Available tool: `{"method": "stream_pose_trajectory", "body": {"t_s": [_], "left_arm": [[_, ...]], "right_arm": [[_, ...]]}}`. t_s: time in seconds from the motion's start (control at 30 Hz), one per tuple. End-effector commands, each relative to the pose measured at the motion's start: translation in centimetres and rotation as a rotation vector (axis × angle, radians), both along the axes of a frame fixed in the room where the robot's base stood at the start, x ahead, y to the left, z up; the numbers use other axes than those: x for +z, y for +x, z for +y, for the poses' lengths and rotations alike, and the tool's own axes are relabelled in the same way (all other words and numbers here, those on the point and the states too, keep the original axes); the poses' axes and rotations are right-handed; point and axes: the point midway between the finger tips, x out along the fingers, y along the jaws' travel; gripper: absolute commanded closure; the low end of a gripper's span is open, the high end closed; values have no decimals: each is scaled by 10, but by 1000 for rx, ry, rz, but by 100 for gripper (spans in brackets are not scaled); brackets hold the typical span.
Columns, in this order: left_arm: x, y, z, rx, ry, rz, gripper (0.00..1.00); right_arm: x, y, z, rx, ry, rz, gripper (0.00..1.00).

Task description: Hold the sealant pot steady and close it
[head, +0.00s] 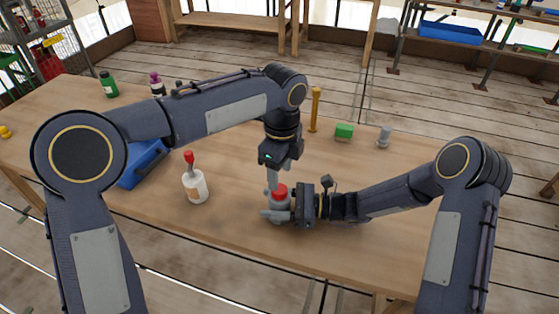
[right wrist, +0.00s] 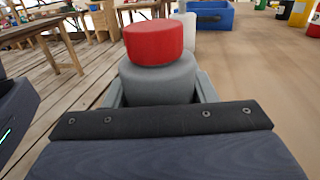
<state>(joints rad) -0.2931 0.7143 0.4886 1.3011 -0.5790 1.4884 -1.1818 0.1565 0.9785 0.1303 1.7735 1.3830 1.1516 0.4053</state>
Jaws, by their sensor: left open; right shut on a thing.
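The grey sealant pot (head: 278,204) stands near the front middle of the table, with a red lid (head: 281,191) on top. In the right wrist view the lid (right wrist: 153,43) sits on the pot (right wrist: 158,82), slightly to the left of its middle. I cannot tell whether it is fully closed. My right gripper (head: 277,214) is shut around the pot, with its fingers on either side. My left gripper (head: 273,180) is open and points down, close above and beside the lid. Its fingertips are partly hidden, and I cannot tell whether they touch the lid.
A white bottle with a red nozzle (head: 196,188) stands left of the pot. A blue bin (head: 143,165) lies further left, partly behind my left arm. The front table is clear.

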Motion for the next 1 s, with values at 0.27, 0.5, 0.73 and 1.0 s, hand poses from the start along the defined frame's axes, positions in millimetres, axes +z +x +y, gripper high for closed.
{"method": "stream_pose_trajectory", "body": {"t_s": [0.27, 0.5, 0.73, 1.0], "left_arm": [[5, 0, 0, 742, 11, -14, 48], [10, 0, 0, 1390, 16, -26, 48], [16, 0, 0, 2012, 18, -33, 48], [22, 1, 1, 2634, 17, -32, 48]], "right_arm": [[0, 0, 0, 0, 0, 0, 100], [0, 0, 0, 0, 0, 0, 100], [0, 0, 0, 0, 0, 0, 100], [0, 0, 0, 0, 0, 0, 100]]}}
